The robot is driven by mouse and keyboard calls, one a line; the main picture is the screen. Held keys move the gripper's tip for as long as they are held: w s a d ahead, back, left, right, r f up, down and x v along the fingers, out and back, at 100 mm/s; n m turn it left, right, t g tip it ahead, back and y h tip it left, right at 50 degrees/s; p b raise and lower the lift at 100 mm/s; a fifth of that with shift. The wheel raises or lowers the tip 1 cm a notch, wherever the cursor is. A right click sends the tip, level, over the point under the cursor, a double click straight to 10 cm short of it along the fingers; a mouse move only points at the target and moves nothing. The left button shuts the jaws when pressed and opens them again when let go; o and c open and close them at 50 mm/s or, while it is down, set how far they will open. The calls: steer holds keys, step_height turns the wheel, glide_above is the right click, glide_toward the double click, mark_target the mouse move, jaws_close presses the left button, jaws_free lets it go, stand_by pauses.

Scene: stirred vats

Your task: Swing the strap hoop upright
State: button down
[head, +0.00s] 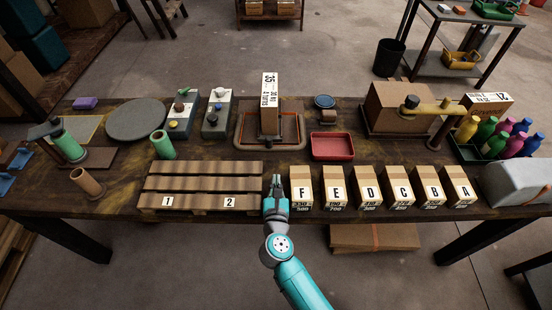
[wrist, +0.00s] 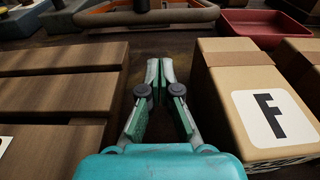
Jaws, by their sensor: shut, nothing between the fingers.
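What looks like the strap hoop is a thin orange-brown frame (head: 299,128) around the foot of an upright carton (head: 269,118). It seems to lie low on a grey-brown base (head: 238,142) at the table's middle back; its exact tilt is hard to tell. My gripper (head: 277,179) is in front of the base, between the slatted pallet and the carton marked F, apart from the hoop. In the wrist view my gripper's fingertips (wrist: 160,64) are together and empty. The front of the base (wrist: 147,16) shows at the top there; the hoop is not clear in that view.
The slatted pallet (head: 203,169) lies left of my gripper. Cartons E to A continue the row right of carton F (head: 303,185). A red tray (head: 332,147) is behind that row. Two grey control boxes (head: 216,118) stand left of the base. A narrow gap lies ahead of my gripper.

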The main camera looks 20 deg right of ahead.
mark_target(276, 166)
steer(key=x, duration=1)
stand_by(0.4)
